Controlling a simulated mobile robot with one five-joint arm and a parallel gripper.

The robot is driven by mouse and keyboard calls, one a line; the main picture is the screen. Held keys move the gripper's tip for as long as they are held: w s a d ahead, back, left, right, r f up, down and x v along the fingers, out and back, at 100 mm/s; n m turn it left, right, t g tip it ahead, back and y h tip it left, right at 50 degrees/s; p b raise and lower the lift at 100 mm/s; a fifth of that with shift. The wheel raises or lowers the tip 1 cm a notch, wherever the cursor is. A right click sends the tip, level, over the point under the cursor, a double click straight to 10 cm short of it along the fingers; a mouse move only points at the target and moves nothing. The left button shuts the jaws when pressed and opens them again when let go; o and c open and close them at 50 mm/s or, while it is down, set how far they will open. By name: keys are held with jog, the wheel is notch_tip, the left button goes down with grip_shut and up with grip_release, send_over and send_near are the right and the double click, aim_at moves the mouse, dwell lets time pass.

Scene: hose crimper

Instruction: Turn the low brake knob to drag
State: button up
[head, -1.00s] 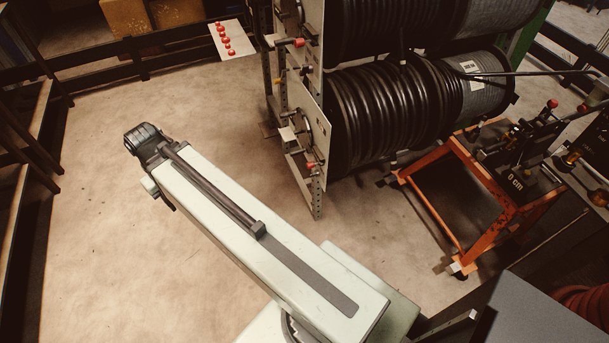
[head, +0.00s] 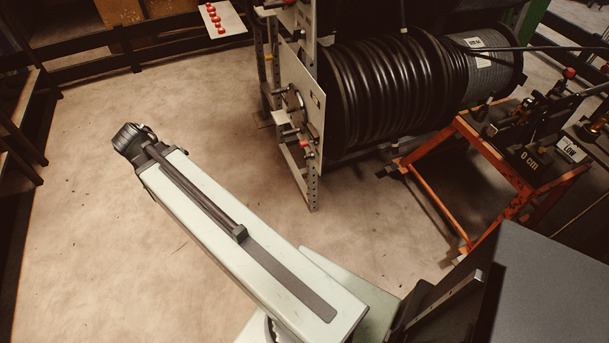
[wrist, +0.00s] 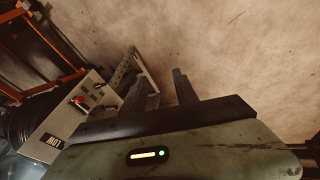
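The lower hose reel (head: 395,95) has a pale end plate (head: 313,85) with a dark round hub. A red knob (head: 304,143) sits low on this plate's side; I cannot tell its setting. In the wrist view, a plate (wrist: 62,125) with a red knob (wrist: 80,101) stands left of my gripper (wrist: 160,88). My gripper's two dark fingers are apart with nothing between them, over bare floor and clear of the knob. In the head view my arm reaches up left, and its fingers are hidden.
An orange stand (head: 480,165) with a crimping device is right of the reel. A board with red buttons (head: 222,20) is at the back. A grey cabinet top (head: 555,275) is at lower right. The floor left of the reel is clear.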

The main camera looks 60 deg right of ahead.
jog(key=s+d+f+m+h+b, duration=0.25)
jog(key=d+f+m+b, duration=0.35)
jog(key=d+f+b, duration=0.5)
jog(key=m+g+h+b, duration=0.55)
jog(key=m+b, duration=0.85)
jog(key=b, duration=0.4)
send_near(305, 157)
jog(key=d+f, duration=0.1)
jog(key=d, duration=0.1)
jog(key=shift+h, duration=0.3)
jog(key=x, duration=0.2)
jog(key=b+x, duration=0.1)
jog(key=x, duration=0.3)
jog(key=shift+s+f+b, duration=0.3)
jog(key=shift+s+b, duration=0.1)
jog(key=shift+s+d+f, duration=0.1)
jog(key=shift+s+d, duration=0.15)
jog(key=shift+d, duration=0.2)
grip_shut()
